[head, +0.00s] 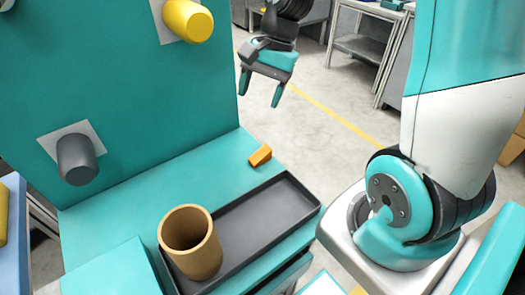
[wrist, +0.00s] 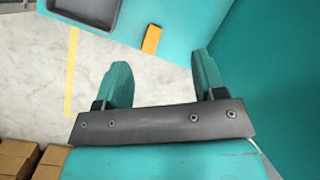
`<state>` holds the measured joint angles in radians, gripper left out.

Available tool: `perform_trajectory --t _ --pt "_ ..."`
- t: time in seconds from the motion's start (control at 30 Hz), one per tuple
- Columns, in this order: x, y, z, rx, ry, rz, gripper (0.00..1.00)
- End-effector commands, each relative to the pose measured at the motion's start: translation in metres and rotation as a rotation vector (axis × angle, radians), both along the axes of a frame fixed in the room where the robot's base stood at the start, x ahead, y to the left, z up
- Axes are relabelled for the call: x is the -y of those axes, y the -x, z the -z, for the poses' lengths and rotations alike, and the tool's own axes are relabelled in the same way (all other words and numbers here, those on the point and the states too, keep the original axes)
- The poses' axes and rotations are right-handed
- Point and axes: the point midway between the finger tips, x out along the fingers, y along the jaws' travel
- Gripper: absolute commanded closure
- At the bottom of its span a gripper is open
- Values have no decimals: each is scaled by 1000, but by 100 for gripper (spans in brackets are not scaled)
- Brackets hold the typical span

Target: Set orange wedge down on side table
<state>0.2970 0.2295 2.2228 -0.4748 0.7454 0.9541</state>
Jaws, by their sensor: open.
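The orange wedge (head: 260,155) lies on a teal tabletop (head: 192,168), close to its edge and just beyond the dark tray's far end. It also shows in the wrist view (wrist: 152,39), beyond the gap between my fingers. My gripper (head: 260,92) is open and empty. It hangs in the air above and beyond the wedge in the head view, apart from it. In the wrist view my gripper (wrist: 162,62) shows both teal fingers spread, with nothing between them. I cannot tell for sure which surface is the side table.
A dark tray (head: 285,195) and a tan cup (head: 190,243) are on the teal tabletop. A teal upright panel behind carries a yellow cylinder (head: 188,20) and a grey cylinder (head: 76,160). Metal tables (head: 365,45) stand at the back. Cardboard boxes (wrist: 15,157) show lower left in the wrist view.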

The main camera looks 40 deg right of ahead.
Motion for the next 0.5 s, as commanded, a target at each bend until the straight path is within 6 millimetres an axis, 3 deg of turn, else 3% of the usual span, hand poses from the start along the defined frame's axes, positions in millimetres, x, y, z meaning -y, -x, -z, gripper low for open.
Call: perform_trajectory --t 0.03,0.1,0.2,0.33,0.5 --pt "29 -10 10 -65 -9 167 36" --pt "57 -17 23 -136 -18 352 36" --pt "83 -21 37 -200 -27 522 36" --pt "89 -22 54 -235 -32 599 36" --pt "74 -21 88 -238 -31 597 36"
